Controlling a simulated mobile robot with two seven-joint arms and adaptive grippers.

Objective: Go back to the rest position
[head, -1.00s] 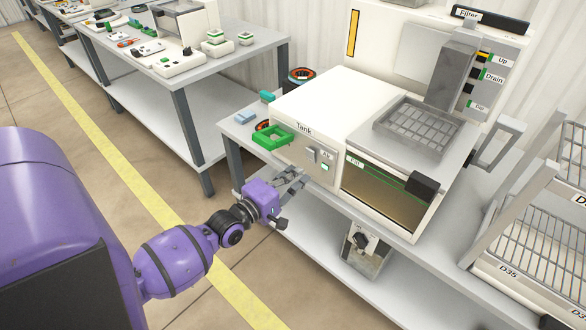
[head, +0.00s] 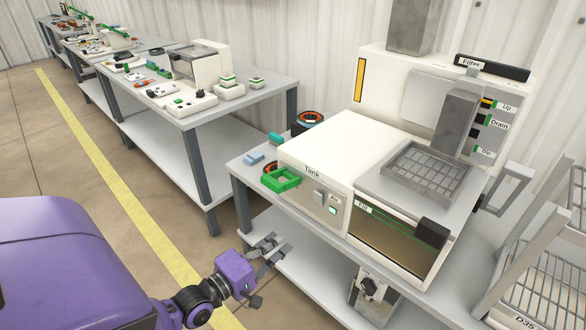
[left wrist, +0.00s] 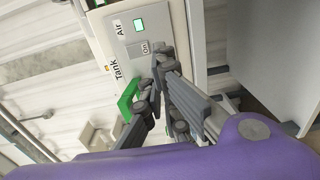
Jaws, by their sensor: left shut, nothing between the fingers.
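My left gripper (head: 270,247) is shut and empty. In the head view it is in front of the table's near edge, below and to the left of the Tank machine's control panel. In the left wrist view the left gripper (left wrist: 158,72) shows with its fingertips near the panel, apart from or touching it I cannot tell. The Tank machine (head: 313,150) is white, with an Air switch (head: 319,198) and a lit green button (head: 332,210). My right gripper is not in view.
The machine's table (head: 250,180) holds a green frame (head: 283,180), a blue block (head: 254,159) and a dark spool (head: 308,120). A wire rack (head: 555,235) stands at the right. Another bench (head: 240,105) stands behind at the left. The floor with the yellow line (head: 120,205) is clear.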

